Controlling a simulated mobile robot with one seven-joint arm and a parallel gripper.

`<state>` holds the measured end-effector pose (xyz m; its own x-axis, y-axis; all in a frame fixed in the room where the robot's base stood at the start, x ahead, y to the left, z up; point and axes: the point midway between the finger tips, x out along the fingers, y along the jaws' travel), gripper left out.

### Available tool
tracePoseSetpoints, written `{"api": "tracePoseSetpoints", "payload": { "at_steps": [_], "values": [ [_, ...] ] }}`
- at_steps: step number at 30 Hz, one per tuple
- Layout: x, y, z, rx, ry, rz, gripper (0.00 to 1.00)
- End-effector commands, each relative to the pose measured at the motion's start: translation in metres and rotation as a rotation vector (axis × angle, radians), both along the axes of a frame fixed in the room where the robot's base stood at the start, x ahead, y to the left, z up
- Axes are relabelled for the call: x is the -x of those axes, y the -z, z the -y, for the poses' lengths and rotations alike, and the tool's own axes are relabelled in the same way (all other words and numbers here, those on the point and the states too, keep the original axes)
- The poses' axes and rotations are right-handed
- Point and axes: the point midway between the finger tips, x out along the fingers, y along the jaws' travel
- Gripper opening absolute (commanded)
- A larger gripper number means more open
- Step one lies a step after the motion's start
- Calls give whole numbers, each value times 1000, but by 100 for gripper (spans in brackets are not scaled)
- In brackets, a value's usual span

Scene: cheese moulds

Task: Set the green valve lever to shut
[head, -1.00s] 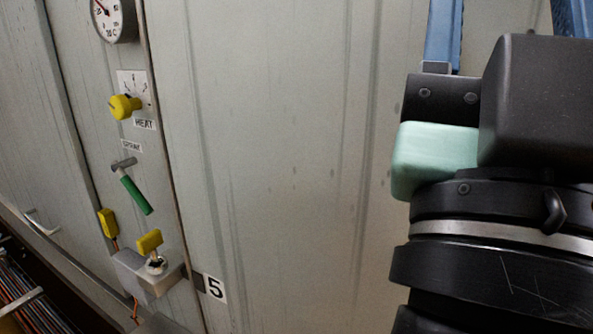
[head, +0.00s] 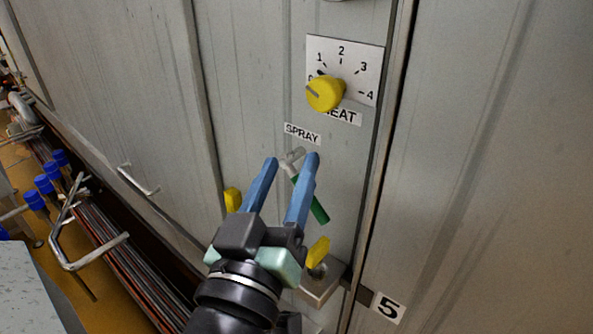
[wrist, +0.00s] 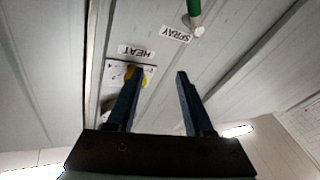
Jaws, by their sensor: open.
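The green valve lever (head: 319,211) sits on the grey panel under the SPRAY label (head: 302,133). Its grip slants down and to the right from a pale metal pivot (head: 291,161), and my right finger covers part of it. In the wrist view the lever (wrist: 194,8) shows at the top edge, cut off by the frame, beside the SPRAY label. My gripper (head: 291,158) is open, its two blue fingers apart in front of the panel. In the wrist view my gripper (wrist: 160,70) has nothing between its fingers. I cannot tell whether a finger touches the lever.
A yellow HEAT knob (head: 325,94) on a numbered plate is above the lever. Below, a yellow switch (head: 318,252) stands on a grey box (head: 322,283), and a yellow part (head: 232,199) is to the left. A 5 label (head: 388,308) is at lower right. Pipes run at left.

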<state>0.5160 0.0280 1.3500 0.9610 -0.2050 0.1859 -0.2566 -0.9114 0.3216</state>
Motion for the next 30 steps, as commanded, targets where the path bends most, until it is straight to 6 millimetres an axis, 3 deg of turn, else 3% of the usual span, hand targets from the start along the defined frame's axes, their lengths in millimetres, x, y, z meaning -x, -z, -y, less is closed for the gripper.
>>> {"api": "tracePoseSetpoints", "payload": {
  "at_steps": [3,6,9,14,20,30],
  "values": [
    [15,50,-10,138,74,-159,52],
    [32,79,-11,246,128,-239,52],
    [45,96,-12,320,160,-282,52],
    [50,103,-11,365,182,-300,52],
    [25,100,0,364,186,-299,52],
    [-40,100,23,363,183,-298,52]
  ]
}}
